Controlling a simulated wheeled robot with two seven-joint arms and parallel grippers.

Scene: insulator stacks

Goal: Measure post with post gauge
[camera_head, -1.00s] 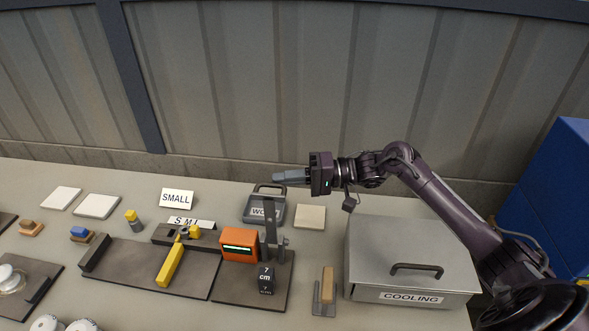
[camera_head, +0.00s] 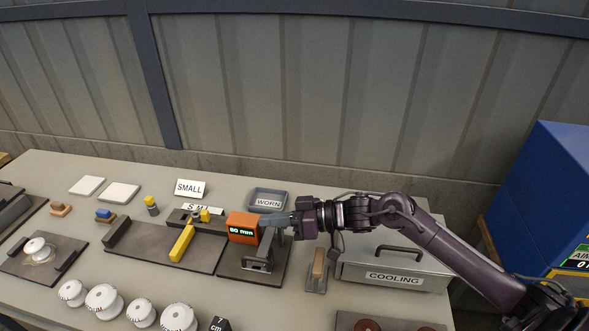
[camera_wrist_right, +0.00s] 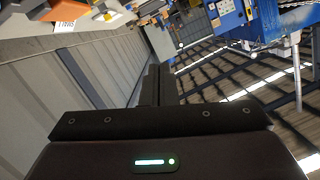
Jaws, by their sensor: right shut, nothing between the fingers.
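The post gauge has an orange box (camera_head: 243,228) with a lit display that seems to read 80 mm. It stands on a dark plate (camera_head: 230,266). A grey handle frame (camera_head: 258,266) lies low at the plate's front. My right gripper (camera_head: 270,220) is shut and empty, its fingertips pointing left just beside the orange box. I cannot tell whether they touch it. The fingers hide part of the gauge, and no post is clearly seen in it. White ribbed insulator pieces (camera_head: 104,298) stand in a row at the front. My left gripper is not in view.
A grey COOLING box (camera_head: 393,262) stands right of the gauge, and a WORN tray (camera_head: 268,199) behind it. A yellow-armed fixture (camera_head: 181,244) is at its left. A black 7 cm block (camera_head: 220,325) is at the bottom edge. A blue cabinet (camera_head: 545,195) stands at far right.

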